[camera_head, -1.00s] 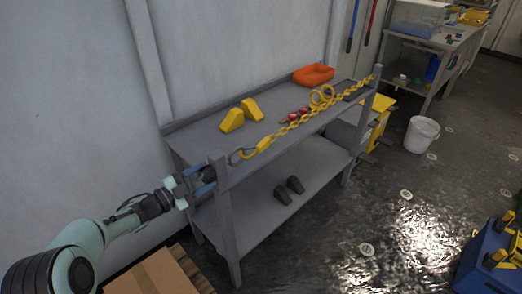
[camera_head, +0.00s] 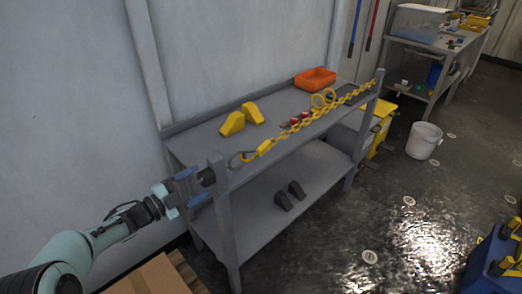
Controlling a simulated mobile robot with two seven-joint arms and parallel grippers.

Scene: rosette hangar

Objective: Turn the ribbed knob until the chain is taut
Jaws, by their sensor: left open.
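The yellow chain (camera_head: 313,117) runs along the front edge of the grey bench, from a hook at the near-left post (camera_head: 217,173) to the far-right post. It looks nearly straight. The dark ribbed knob (camera_head: 206,177) sits on the outer left side of the near-left post. My left gripper (camera_head: 197,186) is open at the left of the post, its blue fingers pointing toward the knob, with a small gap between the palm and the knob. Whether the fingers touch the knob, I cannot tell. My right gripper is not in view.
On the bench (camera_head: 200,137) are yellow wedges (camera_head: 233,123), an orange tray (camera_head: 315,78) and small red pieces. Dark wedges (camera_head: 290,194) lie on the lower shelf. A white bucket (camera_head: 423,140) stands at the right. A cardboard box (camera_head: 160,276) is below my arm.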

